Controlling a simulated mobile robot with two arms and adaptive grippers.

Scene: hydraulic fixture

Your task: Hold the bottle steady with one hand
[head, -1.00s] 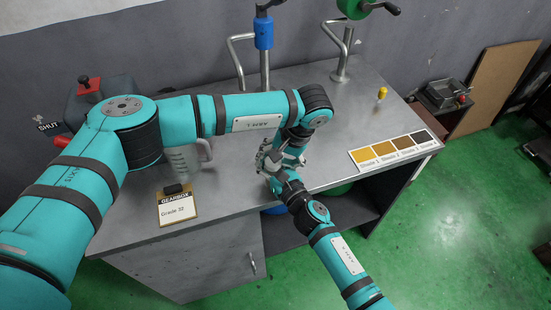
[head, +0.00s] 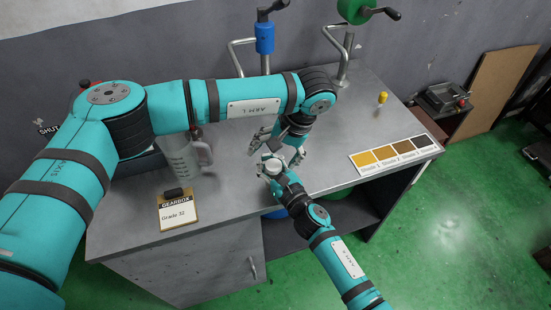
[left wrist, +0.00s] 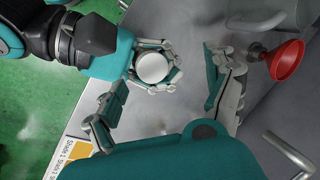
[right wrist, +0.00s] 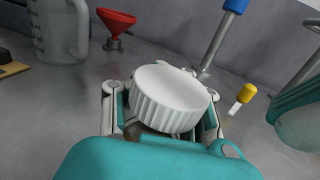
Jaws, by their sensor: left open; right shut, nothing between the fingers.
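A white ribbed cap (right wrist: 170,97) sits at the fingers of my right gripper (head: 272,166). A little brown shows beneath it, but the bottle body is hidden. In the left wrist view the same cap (left wrist: 152,67) is seen from above, among the right fingers. The right fingers are closed in; whether they grip it is unclear. My left gripper (left wrist: 165,105) is open and empty, one finger on each side of the view, with the cap beyond its fingertips. In the head view the left gripper (head: 280,144) is just behind the right one.
A clear jug (head: 180,158) and a Grade 32 card (head: 177,212) stand on the left of the bench. A red funnel (right wrist: 116,22) stands near the jug. A small yellow-topped item (head: 382,97) and a shade chart (head: 392,154) are right. The bench's right middle is clear.

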